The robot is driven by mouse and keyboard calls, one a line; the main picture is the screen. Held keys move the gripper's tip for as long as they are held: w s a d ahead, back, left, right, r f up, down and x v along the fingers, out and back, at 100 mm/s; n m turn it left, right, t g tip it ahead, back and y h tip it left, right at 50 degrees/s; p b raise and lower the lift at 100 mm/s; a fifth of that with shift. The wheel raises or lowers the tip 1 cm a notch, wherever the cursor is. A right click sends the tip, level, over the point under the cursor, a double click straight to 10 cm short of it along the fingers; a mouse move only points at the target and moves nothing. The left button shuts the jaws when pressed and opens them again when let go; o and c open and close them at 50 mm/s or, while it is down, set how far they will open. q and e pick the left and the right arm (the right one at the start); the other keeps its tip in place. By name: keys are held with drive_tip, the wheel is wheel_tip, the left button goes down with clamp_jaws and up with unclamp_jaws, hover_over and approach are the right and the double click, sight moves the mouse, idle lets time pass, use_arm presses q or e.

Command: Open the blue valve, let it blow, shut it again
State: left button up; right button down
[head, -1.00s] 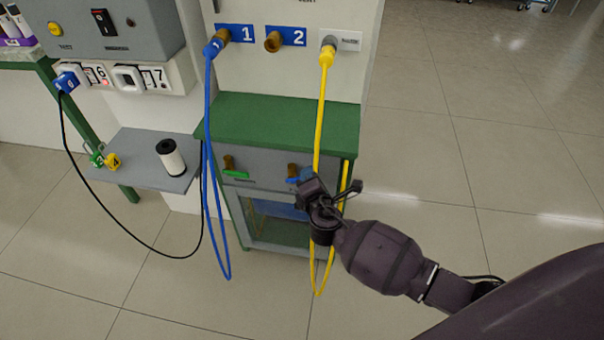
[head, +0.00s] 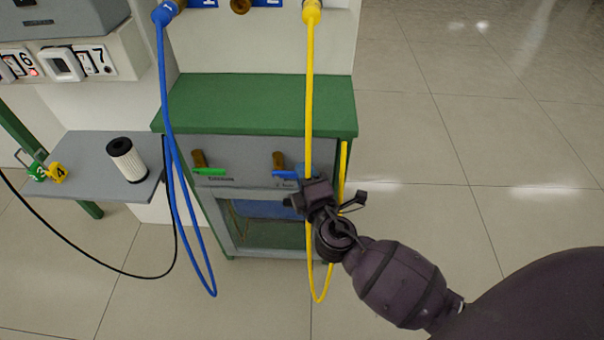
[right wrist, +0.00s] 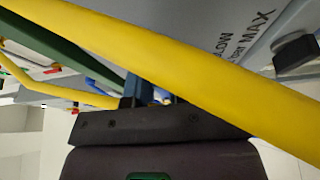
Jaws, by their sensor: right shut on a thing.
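The blue valve (head: 283,174) sits on the grey front panel of the green-topped cabinet, with a brass body and a blue lever pointing right. My right gripper (head: 308,194) is at the right end of this lever, shut, apparently on the lever; the contact is mostly hidden by the gripper and the yellow hose. In the right wrist view, the yellow hose (right wrist: 190,75) crosses close in front of the gripper (right wrist: 150,98) and covers much of the jaws. A green valve (head: 208,171) is to the left on the same panel, its lever also to the right. My left gripper is not in view.
The yellow hose (head: 309,90) hangs in front of the panel, beside my gripper. A blue hose (head: 166,100) hangs at the cabinet's left. A grey shelf (head: 95,150) bears a white cylinder (head: 127,160) and tags. The floor at right is clear.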

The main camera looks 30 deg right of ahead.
idle(0.4)
drive_tip(key=c, duration=1)
unclamp_jaws()
drive_tip(key=shift+c, duration=0.2)
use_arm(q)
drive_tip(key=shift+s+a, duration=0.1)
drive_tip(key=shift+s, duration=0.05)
use_arm(e)
drive_tip(key=shift+s, duration=0.1)
